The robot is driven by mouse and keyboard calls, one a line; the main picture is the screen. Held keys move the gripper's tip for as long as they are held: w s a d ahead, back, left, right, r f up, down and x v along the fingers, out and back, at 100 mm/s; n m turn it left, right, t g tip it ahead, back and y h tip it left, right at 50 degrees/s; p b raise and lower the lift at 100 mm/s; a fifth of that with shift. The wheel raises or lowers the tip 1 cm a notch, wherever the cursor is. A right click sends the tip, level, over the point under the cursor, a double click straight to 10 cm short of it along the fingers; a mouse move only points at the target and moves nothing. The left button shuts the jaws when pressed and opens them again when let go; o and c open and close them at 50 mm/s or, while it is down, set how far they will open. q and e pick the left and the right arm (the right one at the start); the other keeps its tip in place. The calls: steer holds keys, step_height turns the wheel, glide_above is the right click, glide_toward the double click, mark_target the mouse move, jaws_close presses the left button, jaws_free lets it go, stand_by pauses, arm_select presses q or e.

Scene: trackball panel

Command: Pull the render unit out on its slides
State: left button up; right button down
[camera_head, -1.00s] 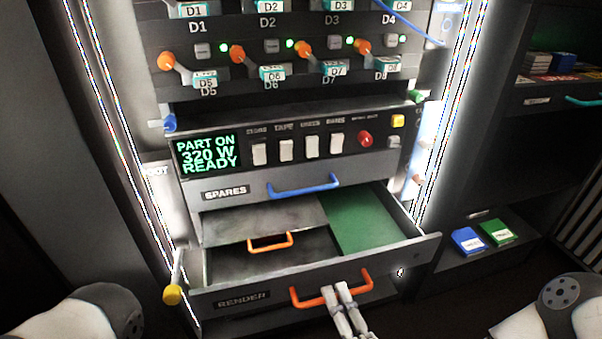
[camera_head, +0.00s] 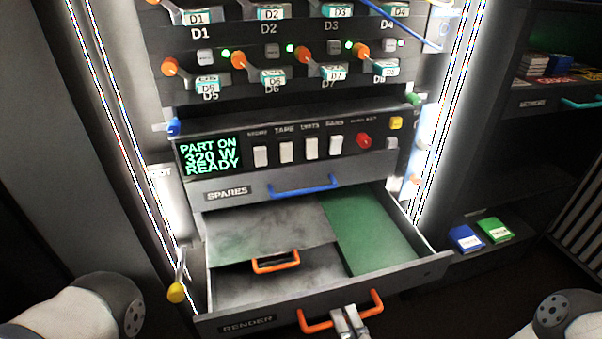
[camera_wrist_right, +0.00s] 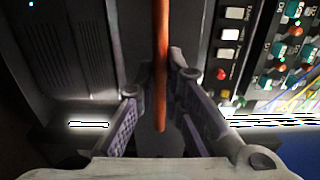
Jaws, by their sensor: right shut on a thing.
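The render unit (camera_head: 422,273) is a grey drawer labelled RENDER at the bottom of the rack, standing out on its slides. Inside it lie a green board (camera_head: 372,232) and a grey lid (camera_head: 265,228) with a small orange handle (camera_head: 275,262). My right gripper (camera_head: 348,316) is shut on the large orange handle (camera_head: 318,327) on the unit's front. In the right wrist view the orange bar (camera_wrist_right: 161,70) runs between the two fingers. My left gripper is out of view.
Above is the closed SPARES drawer (camera_head: 225,194) with a blue handle (camera_head: 304,188). A yellow-knobbed lever (camera_head: 176,291) stands at the unit's left side. A dark shelf (camera_head: 480,258) at right holds a blue box (camera_head: 465,239) and a green box (camera_head: 495,230).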

arm_select(q)
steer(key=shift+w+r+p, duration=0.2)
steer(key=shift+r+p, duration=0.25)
steer(key=shift+p, duration=0.1)
arm_select(e)
steer(key=shift+v, duration=1.95)
